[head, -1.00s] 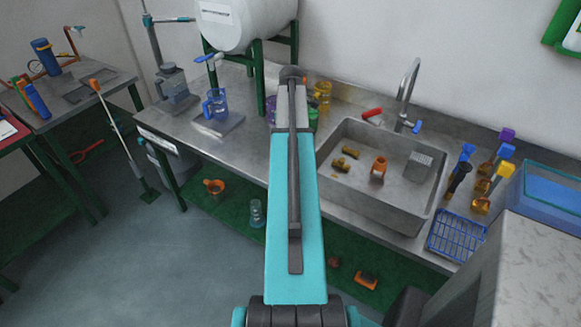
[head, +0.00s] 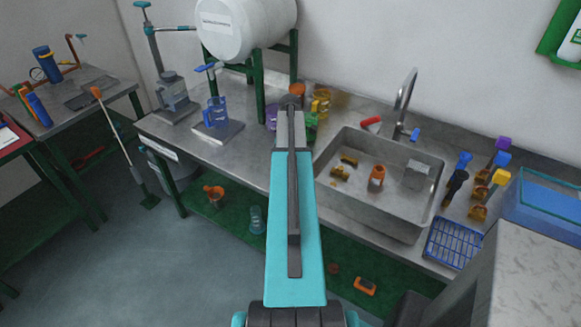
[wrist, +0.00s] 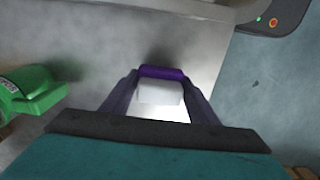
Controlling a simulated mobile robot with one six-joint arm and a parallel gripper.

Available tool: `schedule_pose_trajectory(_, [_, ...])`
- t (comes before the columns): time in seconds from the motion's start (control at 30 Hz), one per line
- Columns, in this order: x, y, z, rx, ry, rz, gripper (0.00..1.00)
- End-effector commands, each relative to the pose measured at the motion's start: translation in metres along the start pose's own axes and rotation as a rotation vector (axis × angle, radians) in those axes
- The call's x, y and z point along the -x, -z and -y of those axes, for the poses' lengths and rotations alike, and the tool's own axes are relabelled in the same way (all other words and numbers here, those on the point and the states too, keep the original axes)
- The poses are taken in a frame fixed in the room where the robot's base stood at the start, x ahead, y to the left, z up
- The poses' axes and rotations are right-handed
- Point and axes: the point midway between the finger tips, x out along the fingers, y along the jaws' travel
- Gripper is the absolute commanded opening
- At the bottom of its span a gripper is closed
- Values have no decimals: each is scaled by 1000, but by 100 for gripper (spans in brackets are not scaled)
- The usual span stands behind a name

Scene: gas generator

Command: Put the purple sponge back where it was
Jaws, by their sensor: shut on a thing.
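In the wrist view, my gripper (wrist: 162,82) is shut on the purple sponge (wrist: 162,72). The sponge shows as a purple strip with a white block below it, between the two dark fingers. It is over the grey metal worktop, near the edge that drops to the blue-grey floor. I cannot tell whether it touches the worktop.
A green container (wrist: 32,92) lies left of my gripper in the wrist view. In the head view, purple (head: 271,117), green (head: 311,128) and yellow (head: 321,101) vessels stand by the arm's top. The sink (head: 340,190) is to the right; a blue jug (head: 215,113) stands left.

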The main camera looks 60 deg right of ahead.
Motion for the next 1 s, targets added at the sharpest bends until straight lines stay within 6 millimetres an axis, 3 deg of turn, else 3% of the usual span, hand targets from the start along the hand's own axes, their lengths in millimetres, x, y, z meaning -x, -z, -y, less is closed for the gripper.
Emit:
schedule_pose_trajectory(0.37, [-3, 0, 0, 0, 0, 0, 36])
schedule_pose_trajectory(0.73, [-33, 0, 0, 0, 1, 1, 36])
schedule_pose_trajectory(1.0, [-37, 0, 0, 0, -1, 0, 36])
